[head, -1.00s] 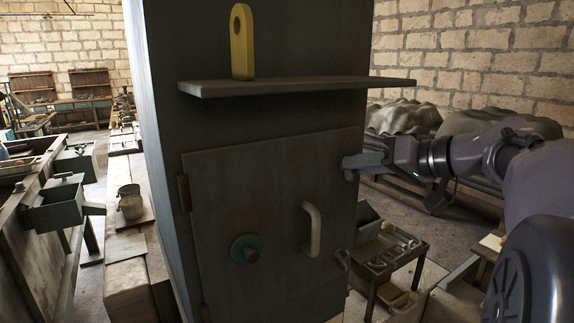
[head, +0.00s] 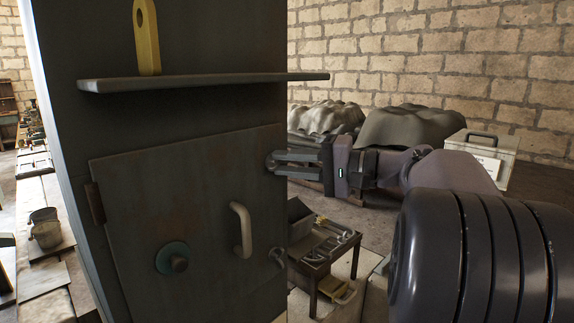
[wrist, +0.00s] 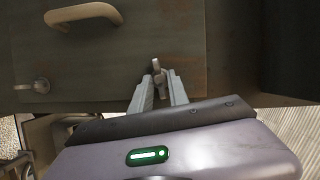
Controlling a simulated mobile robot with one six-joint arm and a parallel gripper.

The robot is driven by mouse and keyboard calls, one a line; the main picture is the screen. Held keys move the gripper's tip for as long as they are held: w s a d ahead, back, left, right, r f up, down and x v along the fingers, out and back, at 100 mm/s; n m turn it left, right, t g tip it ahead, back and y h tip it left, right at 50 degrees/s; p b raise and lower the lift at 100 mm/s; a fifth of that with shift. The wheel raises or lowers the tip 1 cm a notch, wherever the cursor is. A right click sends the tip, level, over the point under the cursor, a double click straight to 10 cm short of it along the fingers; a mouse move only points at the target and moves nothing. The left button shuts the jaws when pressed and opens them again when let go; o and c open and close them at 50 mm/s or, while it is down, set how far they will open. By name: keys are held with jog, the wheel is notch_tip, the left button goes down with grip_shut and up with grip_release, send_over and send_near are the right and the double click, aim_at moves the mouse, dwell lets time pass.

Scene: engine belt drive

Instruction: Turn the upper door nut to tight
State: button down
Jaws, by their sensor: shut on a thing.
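The upper door nut (head: 271,161) is a small grey winged piece at the upper right edge of the dark metal door (head: 200,210). My gripper (head: 279,163) reaches it from the right and is shut on it. In the wrist view the two fingers of my gripper (wrist: 160,84) stand on either side of the nut (wrist: 157,66), whose tip shows beyond them. The lower door nut (head: 277,257) sits at the lower right door edge, apart from my gripper; it also shows in the wrist view (wrist: 41,85).
The door has a pale curved handle (head: 241,230) and a round green knob (head: 174,258). A shelf (head: 205,83) above the door bears a yellow upright piece (head: 147,38). A low tool table (head: 325,248) stands right of the cabinet, below my arm.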

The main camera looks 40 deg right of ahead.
jog(key=shift+f+m+y, duration=0.1)
jog(key=shift+m+y, duration=0.2)
jog(key=shift+m, duration=0.5)
jog(key=shift+t, duration=0.3)
jog(key=c, duration=1.3)
grip_release()
jog(key=p+v, duration=0.1)
jog(key=v, duration=1.6)
jog(key=shift+s+d, duration=0.15)
jog(key=shift+s, duration=0.05)
